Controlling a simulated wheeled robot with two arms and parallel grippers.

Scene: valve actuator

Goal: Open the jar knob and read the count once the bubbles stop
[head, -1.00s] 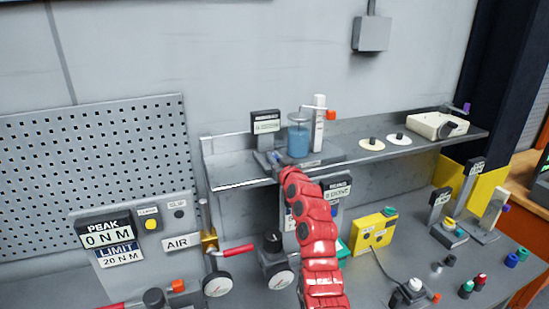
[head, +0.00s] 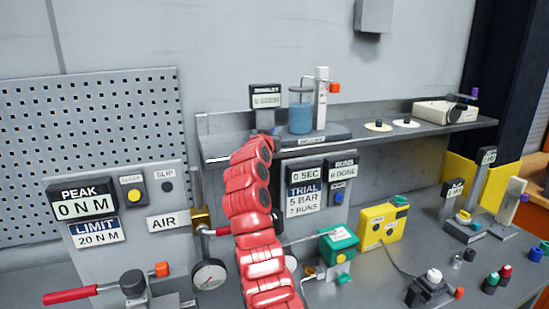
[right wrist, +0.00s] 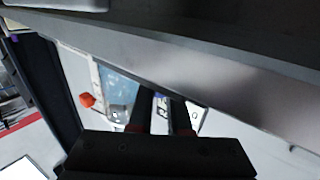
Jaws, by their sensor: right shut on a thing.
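The jar (head: 301,112) of blue liquid stands on a grey base on the shelf and shows partly in the right wrist view (right wrist: 122,88). I cannot make out bubbles in it. A dark display (head: 266,97) stands left of it, its count too small to read surely. My right gripper (head: 272,134) is at the left front of the jar base, at the end of the red arm. Its two dark fingers (right wrist: 163,98) are close together in the right wrist view, shut on what seems to be the jar knob, which is mostly hidden. My left gripper is out of view.
The shelf (head: 375,140) edge runs close to my right gripper. A post with an orange knob (head: 334,87) stands right of the jar. Below are a timer panel (head: 305,190), a green box (head: 338,240), a yellow box (head: 382,224) and a pressure gauge (head: 209,275).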

